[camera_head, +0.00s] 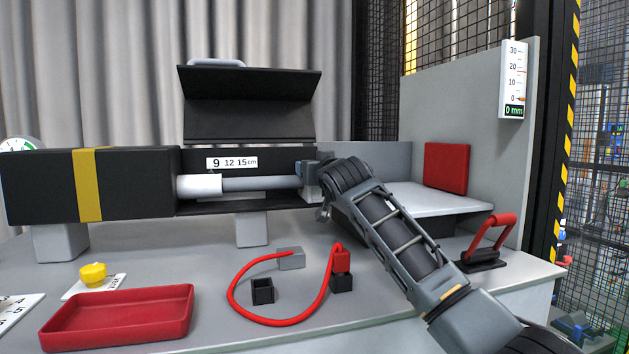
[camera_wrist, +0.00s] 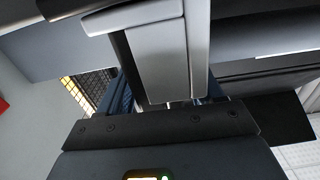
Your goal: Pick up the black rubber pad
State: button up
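I cannot pick out a black rubber pad for certain in either view. My gripper (camera_head: 318,182) is at the right end of the grey rod, beside the dark trough below the raised black lid. My arm comes up to it from the lower right and hides part of the white platform and the dark area under it. In the wrist view, a pale grey block-like part (camera_wrist: 160,60) stands directly ahead of my dark gripper body.
A black box with a yellow band (camera_head: 90,186) and a white-tipped rod (camera_head: 262,184) are left of my gripper. A raised black lid (camera_head: 247,100) is above. A red tray (camera_head: 118,337), a red cable (camera_head: 236,280) and a red-handled black block (camera_head: 484,258) are on the bench. A red panel (camera_head: 446,168) is at right.

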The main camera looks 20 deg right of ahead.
jog(key=c, duration=1)
jog(key=shift+c, duration=0.2)
